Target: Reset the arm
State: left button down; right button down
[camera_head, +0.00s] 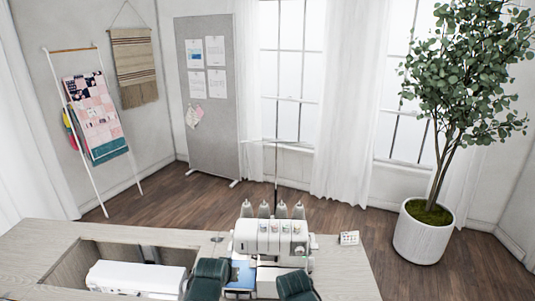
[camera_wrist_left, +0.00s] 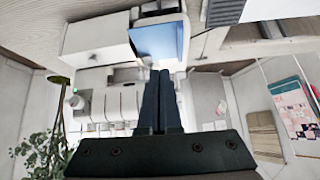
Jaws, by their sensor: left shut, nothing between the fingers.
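My left gripper (camera_wrist_left: 160,72) shows in the left wrist view with its two dark fingers together and nothing between them. In the head view, two dark green parts of my arms stand at the bottom edge, one on each side of the sewing machine's front. Their fingertips cannot be made out there. The white sewing machine (camera_head: 270,238) stands on the cabinet top just beyond them, and its lower front is partly hidden. A blue panel (camera_head: 243,273) shows at its front left; a blue panel (camera_wrist_left: 157,42) also lies beyond my left fingertips in the wrist view.
The wooden cabinet top (camera_head: 345,270) has an open recess at left holding a white machine (camera_head: 135,277). Several thread cones stand behind the sewing machine. A small white object (camera_head: 349,238) lies at right. A potted tree (camera_head: 424,230) stands on the floor; the cabinet's right end is mostly clear.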

pick_arm(q)
jog(key=s+d+f+m+g+y, duration=0.1)
jog(key=s+d+g, duration=0.3)
jog(key=s, duration=0.5)
jog(key=s+d+f+m+g+y, duration=0.1)
jog(key=s+d+f+g, duration=0.3)
jog(key=s, duration=0.5)
jog(key=shift+m, duration=0.4)
